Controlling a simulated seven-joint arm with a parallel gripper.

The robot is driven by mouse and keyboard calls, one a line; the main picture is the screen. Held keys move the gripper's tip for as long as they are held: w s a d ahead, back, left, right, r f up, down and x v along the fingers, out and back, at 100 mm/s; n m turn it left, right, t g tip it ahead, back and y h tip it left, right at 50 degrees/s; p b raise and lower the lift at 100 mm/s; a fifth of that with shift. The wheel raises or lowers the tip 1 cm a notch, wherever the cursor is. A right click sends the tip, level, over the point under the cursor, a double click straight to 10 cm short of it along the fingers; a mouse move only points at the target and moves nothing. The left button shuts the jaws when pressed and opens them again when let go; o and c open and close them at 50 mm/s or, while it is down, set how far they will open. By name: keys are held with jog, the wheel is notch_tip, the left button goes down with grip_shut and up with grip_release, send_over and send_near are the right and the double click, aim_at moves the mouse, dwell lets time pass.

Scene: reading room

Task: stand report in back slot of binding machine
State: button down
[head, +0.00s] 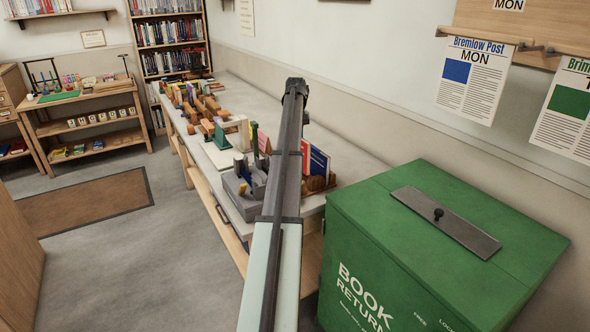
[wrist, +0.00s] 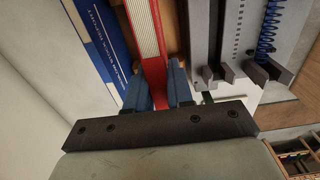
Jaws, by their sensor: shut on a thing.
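In the wrist view my gripper (wrist: 158,88) is shut on a red-covered report (wrist: 156,75) with a pale page block, one blue-grey finger on each side. The report stands close to a blue book (wrist: 97,35) on its left. In the head view part of the red cover (head: 305,154) shows right of my arm, which hides my gripper. The grey binding machine (head: 238,197) sits on the long table left of my arm. In the wrist view the machine (wrist: 228,35) is right of the report, with upright plates and a blue coil. Its back slot is not clearly distinguishable.
A wooden holder (head: 320,183) stands under the blue book (head: 319,163). Several wooden pieces and other items crowd the long table (head: 252,90) further back. A green book return box (head: 440,250) stands close at the right. The table's right rear strip is clear.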

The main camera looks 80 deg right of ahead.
jog(key=w+a+r, duration=0.8)
jog(key=shift+s+d+f, duration=0.15)
jog(key=shift+f, duration=0.85)
jog(key=shift+s+d+f, duration=0.15)
jog(key=shift+f, duration=4.95)
dwell(1.1)
